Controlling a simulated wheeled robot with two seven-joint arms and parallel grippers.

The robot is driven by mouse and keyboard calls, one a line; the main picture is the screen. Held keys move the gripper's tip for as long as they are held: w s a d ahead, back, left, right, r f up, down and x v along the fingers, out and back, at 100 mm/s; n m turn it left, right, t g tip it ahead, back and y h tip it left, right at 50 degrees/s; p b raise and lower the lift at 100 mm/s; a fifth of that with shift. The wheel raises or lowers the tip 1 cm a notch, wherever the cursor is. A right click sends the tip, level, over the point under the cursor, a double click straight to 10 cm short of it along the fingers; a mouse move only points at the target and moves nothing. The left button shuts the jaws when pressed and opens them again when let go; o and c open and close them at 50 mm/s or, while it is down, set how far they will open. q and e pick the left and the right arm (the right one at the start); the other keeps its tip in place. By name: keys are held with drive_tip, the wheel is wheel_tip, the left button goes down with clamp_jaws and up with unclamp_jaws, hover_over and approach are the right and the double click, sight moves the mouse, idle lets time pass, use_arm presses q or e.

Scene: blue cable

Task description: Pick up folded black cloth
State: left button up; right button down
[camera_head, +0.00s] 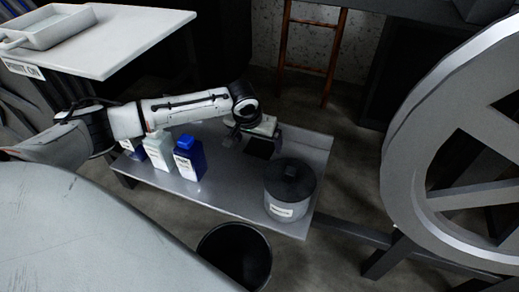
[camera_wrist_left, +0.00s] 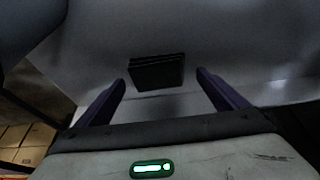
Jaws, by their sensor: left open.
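The folded black cloth (camera_head: 259,148) lies on the grey metal table, partly covered by my left gripper in the head view. In the left wrist view the cloth (camera_wrist_left: 157,73) is a dark, layered rectangle ahead of and between the two fingers. My left gripper (camera_head: 256,134) is over the table at the cloth's far side. Its fingers (camera_wrist_left: 162,84) are spread apart with nothing between them at the tips. I cannot tell the exact height of the fingers above the table. My right gripper is not in view.
The table (camera_head: 225,195) also holds a dark lidded canister (camera_head: 289,190) right of the cloth and several bottles, including a blue one (camera_head: 190,158), to the left. A black bin (camera_head: 235,256) stands in front. A large grey wheel (camera_head: 440,130) is at right; a white table (camera_head: 125,38) is at upper left.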

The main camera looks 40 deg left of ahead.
sight(259, 146)
use_arm(q)
drive_tip(key=shift+w+f, duration=0.25)
drive_tip(key=shift+f, duration=0.35)
drive_tip(key=c, duration=1.1)
wheel_tip(259, 146, up, 10)
drive_tip(key=shift+r+p, duration=0.1)
drive_tip(key=shift+p, duration=0.95)
drive_tip(key=shift+c, duration=0.2)
